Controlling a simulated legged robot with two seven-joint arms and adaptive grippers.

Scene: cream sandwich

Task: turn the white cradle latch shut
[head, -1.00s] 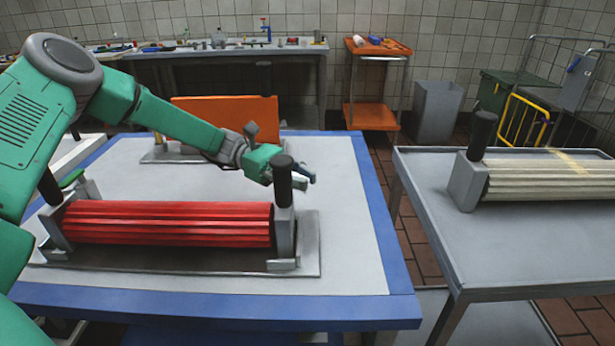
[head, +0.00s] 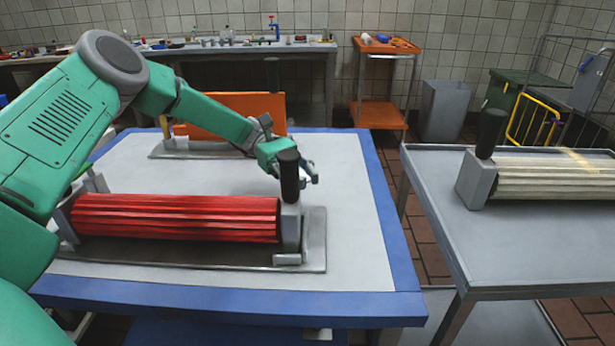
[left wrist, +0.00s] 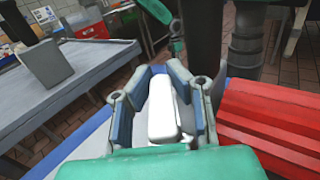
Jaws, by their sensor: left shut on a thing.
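The white latch (left wrist: 163,105) shows in the left wrist view as a pale block between the two fingers of my left gripper (left wrist: 162,112). The gripper is shut on it. In the head view my left gripper (head: 306,174) is at the right end of the cradle, behind its black upright post (head: 289,178). The post covers part of the gripper, and I cannot make out the latch there. The cradle's grey end block (head: 291,226) stands below. A red ribbed roll (head: 175,217) lies in the cradle and also shows in the left wrist view (left wrist: 270,120).
The cradle's base plate (head: 314,245) lies on the blue-edged table (head: 345,190). An orange panel (head: 240,108) stands behind. A grey table (head: 425,185) at the right bears a cream ribbed roll (head: 550,178) with another black post. A gap separates the tables.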

